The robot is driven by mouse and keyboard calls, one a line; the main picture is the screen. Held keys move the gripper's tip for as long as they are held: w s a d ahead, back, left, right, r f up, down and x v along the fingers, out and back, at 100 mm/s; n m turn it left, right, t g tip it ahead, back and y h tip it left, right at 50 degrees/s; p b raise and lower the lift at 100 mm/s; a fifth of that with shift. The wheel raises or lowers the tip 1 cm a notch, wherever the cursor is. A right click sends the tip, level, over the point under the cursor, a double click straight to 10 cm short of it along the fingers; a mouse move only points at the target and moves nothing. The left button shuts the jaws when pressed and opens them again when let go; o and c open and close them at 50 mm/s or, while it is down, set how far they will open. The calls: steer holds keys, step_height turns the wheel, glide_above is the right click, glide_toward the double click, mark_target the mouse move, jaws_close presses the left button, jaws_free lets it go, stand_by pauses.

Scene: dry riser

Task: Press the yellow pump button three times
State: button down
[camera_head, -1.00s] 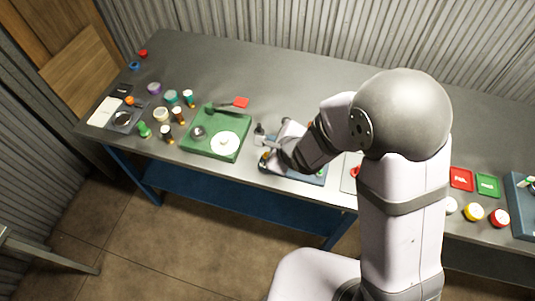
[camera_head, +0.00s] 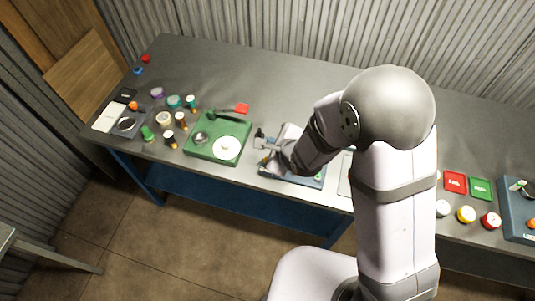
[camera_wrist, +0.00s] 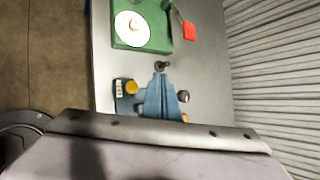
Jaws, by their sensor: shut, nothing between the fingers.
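The yellow pump button (camera_wrist: 131,87) sits on a dark blue box with a small white label, left of my gripper in the wrist view. My gripper (camera_wrist: 160,73) is shut and empty, its fingers pointing toward the top of that view. It is beside the button, apart from it in the picture; its height above the box is hard to tell. In the head view my gripper (camera_head: 265,146) is over the left end of the blue unit (camera_head: 306,181), which my arm partly covers. The button is too small and obscured there to judge contact.
A dark knob (camera_wrist: 162,65) stands just beyond my fingertips. A green tray (camera_head: 190,152) with a white disc is to the left, with a red tag (camera_head: 242,108) behind it. Several small jars stand further left. Red and green trays are at right. The table's back is clear.

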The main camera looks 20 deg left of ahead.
steer(key=shift+r+p, duration=0.95)
steer(key=shift+p, duration=0.2)
steer(key=shift+f, duration=0.2)
step_height(320, 180, down, 8)
steer(key=b, duration=0.7)
steer(key=shift+f+b, duration=0.25)
steer(key=shift+b, duration=0.15)
steer(key=shift+f, duration=0.15)
stand_by(1.0)
steer(key=shift+f+b, duration=0.3)
steer(key=shift+f+b, duration=0.65)
steer(key=shift+f, duration=0.15)
stand_by(1.1)
steer(key=shift+r, duration=0.1)
stand_by(0.3)
steer(key=shift+r+p, duration=1.1)
steer(key=shift+r, duration=0.05)
